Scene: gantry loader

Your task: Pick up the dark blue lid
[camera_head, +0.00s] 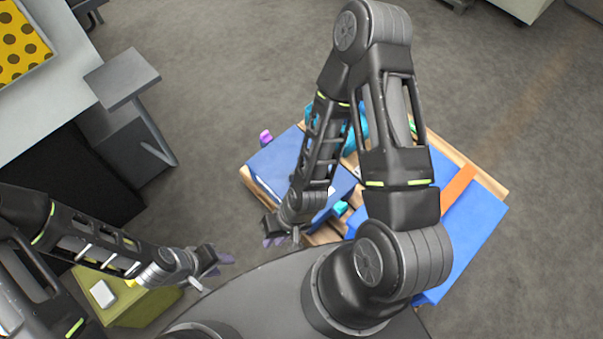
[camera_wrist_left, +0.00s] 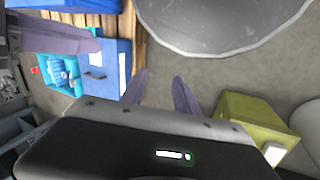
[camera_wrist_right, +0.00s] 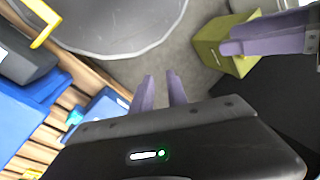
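A flat dark blue surface (camera_head: 277,165) lies on the left of a wooden pallet in the head view, partly behind my right arm. A larger blue panel (camera_head: 472,232) with an orange strip lies on the right side. I cannot tell which of them is the dark blue lid. My right gripper (camera_head: 274,241) hangs by the pallet's near left edge; its fingers (camera_wrist_right: 161,90) are apart with nothing between them. My left gripper (camera_head: 222,262) is further left over the floor, near the green box; its fingers (camera_wrist_left: 162,90) are also apart and empty.
A green box (camera_head: 130,300) with a white item on top stands at lower left. A grey table (camera_head: 50,100) and grey cabinet (camera_head: 135,150) stand at left. A light blue crate (camera_wrist_left: 62,75) shows in the left wrist view. Open floor lies beyond the pallet.

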